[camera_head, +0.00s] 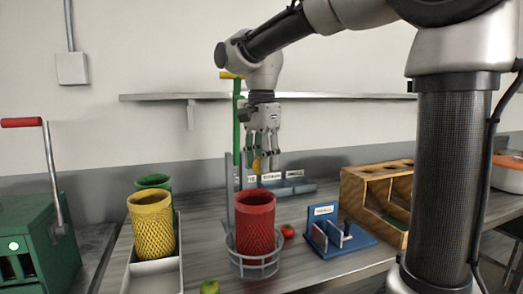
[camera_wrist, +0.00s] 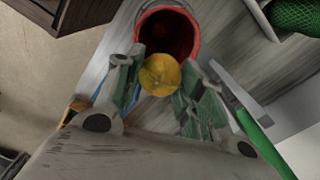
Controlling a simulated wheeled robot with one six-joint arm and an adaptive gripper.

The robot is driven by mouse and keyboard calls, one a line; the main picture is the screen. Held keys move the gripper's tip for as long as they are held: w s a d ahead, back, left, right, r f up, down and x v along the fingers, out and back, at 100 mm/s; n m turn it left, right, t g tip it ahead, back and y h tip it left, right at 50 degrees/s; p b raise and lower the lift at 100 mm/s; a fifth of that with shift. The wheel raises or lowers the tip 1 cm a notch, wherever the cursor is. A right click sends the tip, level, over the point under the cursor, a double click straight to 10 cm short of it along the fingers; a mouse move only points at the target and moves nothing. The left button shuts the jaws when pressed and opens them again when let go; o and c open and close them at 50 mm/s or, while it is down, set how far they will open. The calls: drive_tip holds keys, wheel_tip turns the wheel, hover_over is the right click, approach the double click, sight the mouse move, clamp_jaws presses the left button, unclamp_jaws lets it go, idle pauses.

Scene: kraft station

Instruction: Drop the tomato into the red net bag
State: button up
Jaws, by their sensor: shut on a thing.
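My gripper (camera_head: 264,158) points down above the red net bag (camera_head: 256,222), apart from it. It is shut on a round yellow-orange fruit (camera_wrist: 160,75), which sits between the fingertips in the wrist view and partly shows in the head view (camera_head: 256,166). The red bag stands upright and open in a grey wire ring holder (camera_head: 254,269). In the wrist view its open mouth (camera_wrist: 143,24) lies beyond the fruit, which overlaps the near rim. A small red tomato-like fruit (camera_head: 287,231) lies on the table just right of the red bag.
A yellow net bag (camera_head: 152,224) and a green one (camera_head: 153,181) stand in a grey tray at left. A green fruit (camera_head: 210,287) lies at the front edge. A blue stand (camera_head: 337,240) and a wooden rack (camera_head: 377,200) are at right. A green pole (camera_head: 237,130) rises behind the bag.

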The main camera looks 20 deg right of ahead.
drive_tip(key=shift+f, duration=1.4)
drive_tip(key=o, duration=1)
drive_tip(key=shift+o, duration=0.2)
drive_tip(key=shift+r, duration=0.1)
wheel_tip(320, 180, up, 12)
drive_tip(key=shift+f, duration=0.1)
